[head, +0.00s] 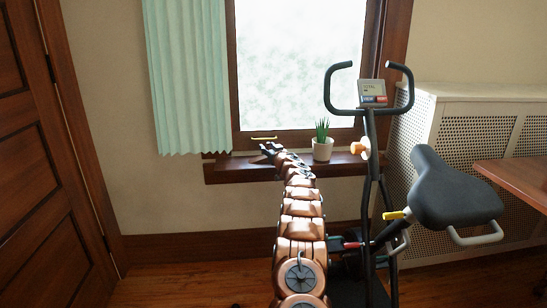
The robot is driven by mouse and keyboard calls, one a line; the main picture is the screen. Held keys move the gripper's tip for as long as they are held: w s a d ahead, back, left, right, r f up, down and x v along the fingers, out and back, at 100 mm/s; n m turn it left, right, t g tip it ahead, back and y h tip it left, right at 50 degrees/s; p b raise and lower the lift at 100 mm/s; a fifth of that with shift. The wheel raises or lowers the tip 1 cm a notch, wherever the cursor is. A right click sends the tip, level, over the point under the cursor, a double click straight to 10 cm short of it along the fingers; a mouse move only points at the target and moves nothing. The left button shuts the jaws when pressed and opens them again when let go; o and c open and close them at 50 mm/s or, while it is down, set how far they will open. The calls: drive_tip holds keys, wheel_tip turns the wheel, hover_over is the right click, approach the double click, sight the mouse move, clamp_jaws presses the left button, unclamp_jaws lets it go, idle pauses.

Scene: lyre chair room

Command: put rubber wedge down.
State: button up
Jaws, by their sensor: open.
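My arm reaches from the bottom of the head view up to the window sill (225,172). My gripper (266,147) is small and far off at the arm's end, just over the sill's left-middle part. Its jaws are open, but the space between them is too small to make out. I cannot pick out the rubber wedge; it may be hidden by the gripper or arm. A thin yellow bar (264,138) shows just above the gripper, against the bottom of the window frame.
A potted plant (322,148) stands on the sill right of my gripper. An exercise bike (372,180) stands close to the arm's right. A radiator cover (480,130) and wooden table (520,180) are farther right. A green curtain (187,75) hangs left; floor below it is clear.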

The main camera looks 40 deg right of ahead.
drive_tip(key=shift+f, duration=0.1)
drive_tip(key=shift+s+a, duration=0.1)
drive_tip(key=shift+s, duration=0.15)
drive_tip(key=shift+s+a, duration=0.15)
drive_tip(key=shift+s, duration=0.25)
drive_tip(key=shift+r+v, duration=0.2)
drive_tip(key=shift+v, duration=1.55)
drive_tip(key=shift+s+a+f+p, duration=0.15)
drive_tip(key=shift+s+a+p, duration=0.1)
drive_tip(key=shift+p, duration=0.05)
drive_tip(key=shift+v, duration=1.2)
